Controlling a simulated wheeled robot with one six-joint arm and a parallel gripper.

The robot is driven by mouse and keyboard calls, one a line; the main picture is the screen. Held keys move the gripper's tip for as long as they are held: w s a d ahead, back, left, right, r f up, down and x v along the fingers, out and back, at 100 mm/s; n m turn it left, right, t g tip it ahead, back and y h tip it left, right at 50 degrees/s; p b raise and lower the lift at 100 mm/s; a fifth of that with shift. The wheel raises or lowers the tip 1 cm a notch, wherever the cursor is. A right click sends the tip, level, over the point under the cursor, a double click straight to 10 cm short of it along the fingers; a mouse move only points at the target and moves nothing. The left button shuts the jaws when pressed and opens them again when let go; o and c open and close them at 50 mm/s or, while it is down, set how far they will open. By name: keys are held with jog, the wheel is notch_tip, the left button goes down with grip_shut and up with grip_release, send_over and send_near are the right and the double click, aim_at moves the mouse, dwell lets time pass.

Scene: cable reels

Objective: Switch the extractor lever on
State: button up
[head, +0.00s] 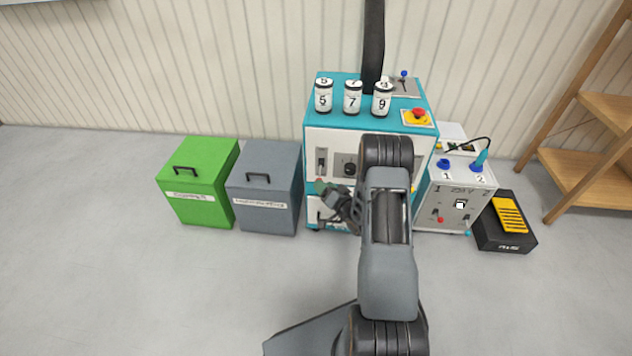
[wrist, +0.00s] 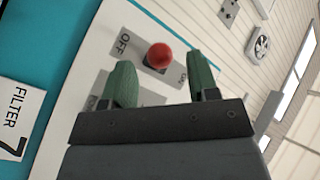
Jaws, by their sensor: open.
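In the wrist view, a lever with a round red knob (wrist: 159,56) stands out from a grey plate marked OFF and ON. The plate is on a white panel (wrist: 107,30) with a teal edge. My gripper (wrist: 163,78) is open, with its two green fingers apart and nothing between their pads. The knob shows just past the fingertips, in the gap between them; I cannot tell whether they touch it. In the head view my gripper (head: 325,188) is low in front of the teal and white cabinet (head: 340,133).
A green bin (head: 197,170) and a grey bin (head: 265,170) stand left of the cabinet. Three white canisters (head: 352,98) and a red emergency button (head: 419,114) are on its top. A smaller machine (head: 450,205) and a black-yellow box (head: 506,225) stand right.

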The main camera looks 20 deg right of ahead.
aim_at(320, 173)
jog(key=shift+b+x, duration=0.55)
jog(key=shift+x, duration=2.1)
jog(key=shift+c, duration=0.3)
grip_shut()
